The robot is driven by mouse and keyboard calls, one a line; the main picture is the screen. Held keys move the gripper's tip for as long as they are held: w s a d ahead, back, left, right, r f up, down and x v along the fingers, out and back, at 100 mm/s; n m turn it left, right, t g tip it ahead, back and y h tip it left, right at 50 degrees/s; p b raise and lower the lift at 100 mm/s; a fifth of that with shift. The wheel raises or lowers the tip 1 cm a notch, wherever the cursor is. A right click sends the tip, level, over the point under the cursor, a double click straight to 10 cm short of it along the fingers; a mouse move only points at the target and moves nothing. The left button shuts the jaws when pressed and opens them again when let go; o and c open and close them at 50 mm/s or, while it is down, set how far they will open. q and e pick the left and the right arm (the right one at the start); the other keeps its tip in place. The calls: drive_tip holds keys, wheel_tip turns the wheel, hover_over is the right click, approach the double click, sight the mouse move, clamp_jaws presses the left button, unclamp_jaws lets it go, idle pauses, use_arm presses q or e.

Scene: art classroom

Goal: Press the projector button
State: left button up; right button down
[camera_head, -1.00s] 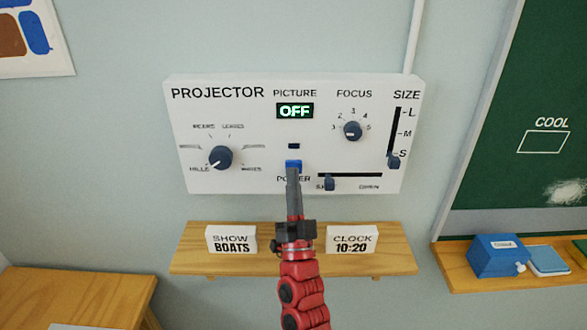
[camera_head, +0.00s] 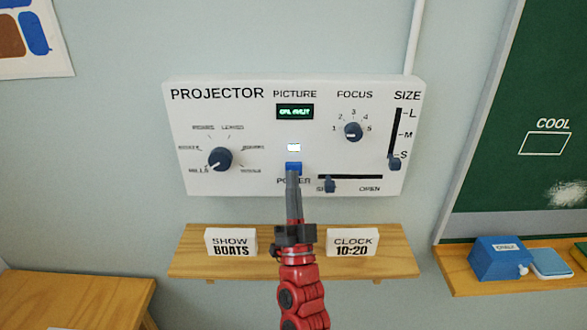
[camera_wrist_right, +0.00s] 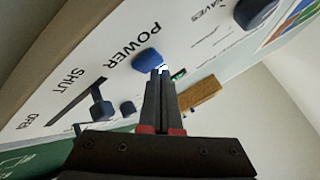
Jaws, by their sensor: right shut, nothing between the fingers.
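The white projector panel (camera_head: 240,125) is mounted on the wall. Its blue power button (camera_head: 294,166) sits above the POWER label, and a small indicator (camera_head: 294,147) above it is lit white. The picture display (camera_head: 295,111) shows small green text that I cannot read clearly. My right gripper (camera_head: 292,174) is shut and empty, with its tips at the lower edge of the button; contact is not certain. In the right wrist view the blue button (camera_wrist_right: 148,61) is just beside the fingertips (camera_wrist_right: 160,75). My left gripper is not in view.
A selector knob (camera_head: 220,159), a focus knob (camera_head: 353,131), a size slider (camera_head: 395,163) and a lower slider (camera_head: 330,185) surround the button. A wooden shelf (camera_head: 220,268) below holds a BOATS sign (camera_head: 231,242) and a clock sign (camera_head: 352,242).

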drive_tip(key=s, duration=0.6)
drive_tip(key=shift+d, duration=0.1)
